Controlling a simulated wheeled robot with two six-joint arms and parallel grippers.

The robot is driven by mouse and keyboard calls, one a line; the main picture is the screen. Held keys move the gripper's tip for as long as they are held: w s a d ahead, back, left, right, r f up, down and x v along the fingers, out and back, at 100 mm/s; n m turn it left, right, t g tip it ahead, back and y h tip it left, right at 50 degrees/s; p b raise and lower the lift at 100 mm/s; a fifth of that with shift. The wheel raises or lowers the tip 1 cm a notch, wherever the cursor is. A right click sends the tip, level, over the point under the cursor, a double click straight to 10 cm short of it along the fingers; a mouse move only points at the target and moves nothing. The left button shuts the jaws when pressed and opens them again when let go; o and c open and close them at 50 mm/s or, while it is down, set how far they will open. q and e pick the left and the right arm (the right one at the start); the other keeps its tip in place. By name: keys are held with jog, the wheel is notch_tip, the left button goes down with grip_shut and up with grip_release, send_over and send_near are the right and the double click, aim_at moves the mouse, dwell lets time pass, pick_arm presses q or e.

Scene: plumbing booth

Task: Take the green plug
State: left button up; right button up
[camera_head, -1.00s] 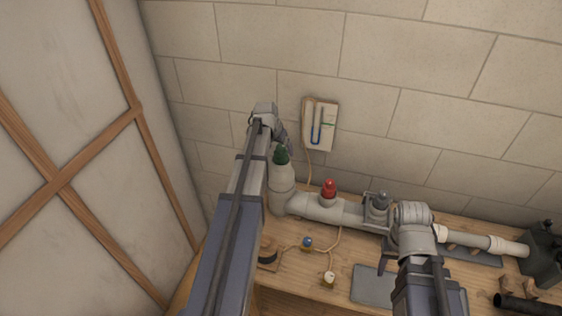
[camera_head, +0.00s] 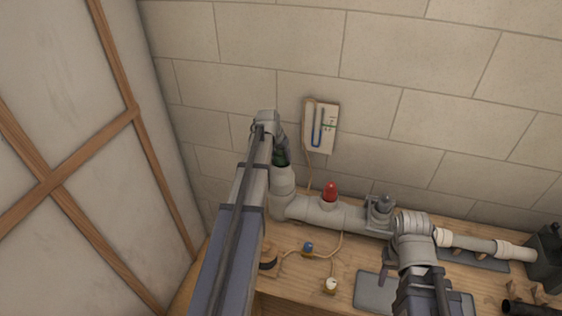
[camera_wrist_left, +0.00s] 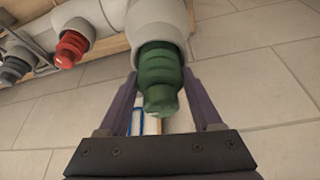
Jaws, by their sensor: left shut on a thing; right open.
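The green plug (camera_head: 281,158) sits in the top of the grey upright pipe end (camera_head: 283,183) at the left of the pipe assembly. In the left wrist view the green plug (camera_wrist_left: 159,75) is between the two purple fingers of my left gripper (camera_wrist_left: 160,85), which is shut on it. The plug's far end is still inside the grey pipe mouth (camera_wrist_left: 158,22). In the head view my left gripper (camera_head: 281,145) partly covers the plug. My right gripper (camera_head: 413,255) is above the bench at the right; its fingertips are mostly hidden there by its own arm.
A red plug (camera_head: 330,192) and a grey plug (camera_head: 384,203) stand on the same pipe to the right. A gauge board (camera_head: 321,127) hangs on the wall behind. A cord with a blue piece (camera_head: 308,247) lies on the wooden bench (camera_head: 290,275).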

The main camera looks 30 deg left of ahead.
pick_arm(q)
grip_shut()
jog(key=shift+r, duration=0.1)
dwell(0.5)
notch_tip(320, 180, up, 10)
jog(key=p, duration=1)
